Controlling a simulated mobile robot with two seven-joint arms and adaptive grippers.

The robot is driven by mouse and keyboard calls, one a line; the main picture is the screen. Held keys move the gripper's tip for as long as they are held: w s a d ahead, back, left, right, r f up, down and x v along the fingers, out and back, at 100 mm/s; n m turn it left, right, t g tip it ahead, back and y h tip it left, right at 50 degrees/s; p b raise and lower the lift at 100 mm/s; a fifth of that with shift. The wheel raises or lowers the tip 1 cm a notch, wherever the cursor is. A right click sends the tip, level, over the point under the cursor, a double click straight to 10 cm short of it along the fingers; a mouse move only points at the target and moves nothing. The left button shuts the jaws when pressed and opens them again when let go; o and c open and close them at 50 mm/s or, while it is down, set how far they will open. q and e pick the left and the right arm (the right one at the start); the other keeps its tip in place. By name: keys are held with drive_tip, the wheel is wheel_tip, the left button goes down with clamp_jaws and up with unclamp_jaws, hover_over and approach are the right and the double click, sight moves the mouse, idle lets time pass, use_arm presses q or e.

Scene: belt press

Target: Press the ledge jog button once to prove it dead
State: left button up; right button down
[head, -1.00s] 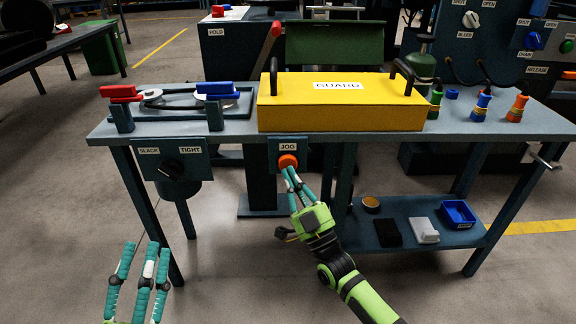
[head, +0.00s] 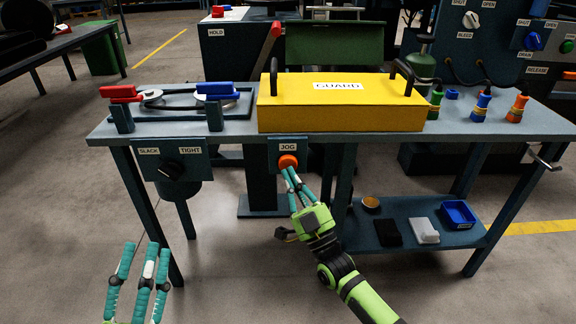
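The orange jog button (head: 288,161) sits on a dark panel labelled JOG (head: 287,146) under the bench's front edge. My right gripper (head: 289,172) has its fingertips at the lower edge of the button; its fingers are close together with nothing seen between them. I cannot tell whether the tips touch the button or whether it is pushed in. My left gripper (head: 144,246) is at the lower left, fingers spread and empty, away from the bench.
The yellow guard box (head: 340,112) stands on the bench (head: 235,133) above the panel. A SLACK/TIGHT knob panel (head: 172,160) hangs to the left. The lower shelf (head: 370,240) holds a blue bin (head: 458,213) and small items. Floor is free between my grippers.

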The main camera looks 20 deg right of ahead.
drive_tip(key=shift+w, duration=0.1)
drive_tip(key=shift+w+d, duration=0.15)
drive_tip(key=shift+w, duration=0.2)
drive_tip(key=shift+w+d+b, duration=0.15)
drive_tip(key=shift+w+b, duration=0.3)
drive_tip(key=shift+b, duration=0.05)
idle(0.7)
drive_tip(key=shift+s, duration=0.1)
drive_tip(key=shift+s+a+p, duration=0.25)
drive_tip(key=shift+s+p, duration=0.4)
drive_tip(key=shift+s, duration=0.1)
drive_tip(key=shift+s, duration=0.1)
